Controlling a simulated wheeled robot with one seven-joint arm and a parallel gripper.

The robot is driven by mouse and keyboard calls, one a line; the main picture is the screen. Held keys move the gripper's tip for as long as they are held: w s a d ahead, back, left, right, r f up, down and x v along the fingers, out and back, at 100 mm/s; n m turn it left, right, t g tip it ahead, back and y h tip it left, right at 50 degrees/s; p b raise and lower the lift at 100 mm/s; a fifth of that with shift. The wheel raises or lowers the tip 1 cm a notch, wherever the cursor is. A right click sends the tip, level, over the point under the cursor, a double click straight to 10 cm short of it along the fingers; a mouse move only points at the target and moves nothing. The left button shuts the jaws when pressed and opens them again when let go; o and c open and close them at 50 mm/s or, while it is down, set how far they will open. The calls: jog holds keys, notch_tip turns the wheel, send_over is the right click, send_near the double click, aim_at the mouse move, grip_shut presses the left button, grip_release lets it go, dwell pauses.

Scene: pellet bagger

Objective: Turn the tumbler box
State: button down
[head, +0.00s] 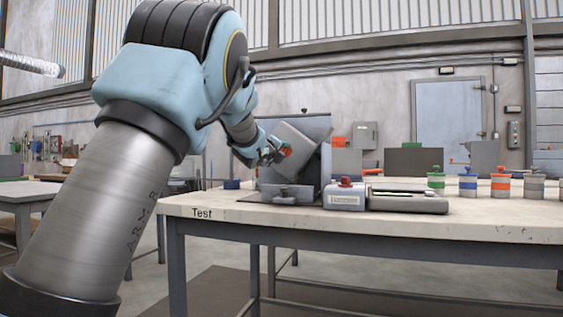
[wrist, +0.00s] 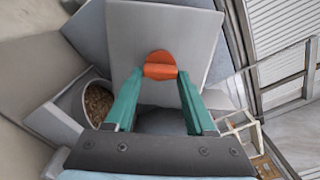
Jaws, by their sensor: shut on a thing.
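The tumbler box (head: 297,148) is a grey box held in a metal frame at the left end of the test table. It sits tilted in the head view. In the wrist view its flat grey face (wrist: 190,35) fills the upper middle, with an orange knob (wrist: 160,66) on it. My gripper (head: 279,153) is at the box's left side in the head view. Its two green fingers (wrist: 158,75) are shut on the orange knob. The far side of the box is hidden.
A grey device with a red button (head: 345,195) and a flat grey instrument (head: 408,200) stand right of the frame on the table (head: 460,222). Several banded jars (head: 468,184) stand farther right. A round container of brown pellets (wrist: 97,101) shows at left in the wrist view.

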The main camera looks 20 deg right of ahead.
jog(key=shift+f+m+b, duration=0.1)
jog(key=shift+m+b, duration=0.25)
jog(key=shift+m, duration=0.05)
jog(key=shift+c, duration=1.2)
grip_release()
jog(key=b+v, duration=0.1)
jog(key=v, duration=0.9)
jog(key=shift+s+a+b, duration=0.3)
